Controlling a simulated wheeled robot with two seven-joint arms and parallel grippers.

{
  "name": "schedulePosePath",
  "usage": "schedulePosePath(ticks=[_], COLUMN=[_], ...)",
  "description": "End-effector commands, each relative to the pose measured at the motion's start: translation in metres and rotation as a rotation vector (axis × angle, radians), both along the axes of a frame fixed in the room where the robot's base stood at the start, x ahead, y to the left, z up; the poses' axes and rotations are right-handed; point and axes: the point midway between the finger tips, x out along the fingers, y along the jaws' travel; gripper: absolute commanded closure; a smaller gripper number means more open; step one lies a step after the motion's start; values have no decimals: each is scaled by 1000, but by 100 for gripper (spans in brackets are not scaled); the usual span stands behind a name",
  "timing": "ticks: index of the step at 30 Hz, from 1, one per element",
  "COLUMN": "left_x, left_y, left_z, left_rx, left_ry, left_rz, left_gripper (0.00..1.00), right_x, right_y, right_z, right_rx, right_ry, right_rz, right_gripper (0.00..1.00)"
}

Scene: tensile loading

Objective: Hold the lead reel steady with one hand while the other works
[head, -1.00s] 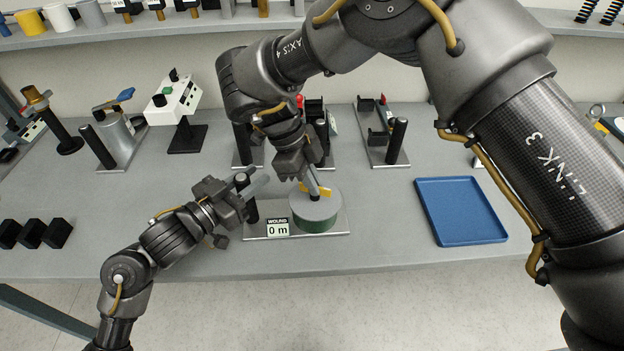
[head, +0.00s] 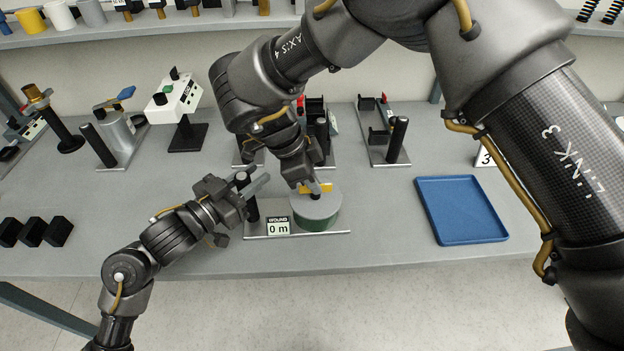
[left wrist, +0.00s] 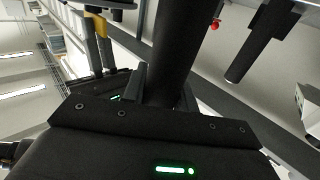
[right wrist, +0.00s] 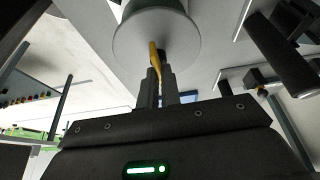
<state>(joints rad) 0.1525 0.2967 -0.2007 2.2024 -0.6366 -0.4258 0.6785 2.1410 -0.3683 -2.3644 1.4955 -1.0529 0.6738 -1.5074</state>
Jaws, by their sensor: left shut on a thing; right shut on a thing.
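The lead reel (head: 316,217) is a drum with a grey top and green side. It stands on a flat metal plate (head: 283,233) with a label reading "WOUND 0 m" (head: 278,227). My left gripper (head: 254,186) is shut around the black upright post (head: 252,209) left of the drum. The post fills the space between its fingers in the left wrist view (left wrist: 172,50). My right gripper (head: 312,187) comes down from above, shut on the yellow crank (right wrist: 155,58) on top of the drum. The drum's grey face also shows in the right wrist view (right wrist: 128,42).
A blue tray (head: 461,210) lies empty on the bench at right. Several black blocks (head: 34,233) sit at the left front. Other fixtures stand behind, including a white box on a stand (head: 174,98). Bench space between reel and tray is clear.

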Motion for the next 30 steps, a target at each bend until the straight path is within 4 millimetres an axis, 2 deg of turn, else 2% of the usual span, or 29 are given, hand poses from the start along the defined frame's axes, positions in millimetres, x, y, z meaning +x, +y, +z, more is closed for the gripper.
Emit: schedulePosePath(ticks=[6, 7, 9, 12, 25, 30], left_x=[0, 0, 0, 0, 0, 0], left_y=[1, 1, 1, 1, 0, 0], left_z=[0, 0, 0, 0, 0, 0], left_rx=[1, 1, 1, 1, 1, 1], left_ry=[1, 1, 1, 1, 1, 1], left_rz=[1, 1, 1, 1, 1, 1], left_gripper=[100, 100, 100, 100, 100, 100], right_x=[1, 1, 1, 0, 0, 1], right_y=[-1, -1, -1, -1, 0, 0], right_z=[0, 0, 0, 0, 0, -1], right_rx=[-3, -3, -3, -2, -1, 0], right_ry=[-2, -2, -1, -1, 0, 0], right_rz=[-1, -1, -2, -2, -4, -110], right_gripper=[100, 92, 83, 73, 73, 73])
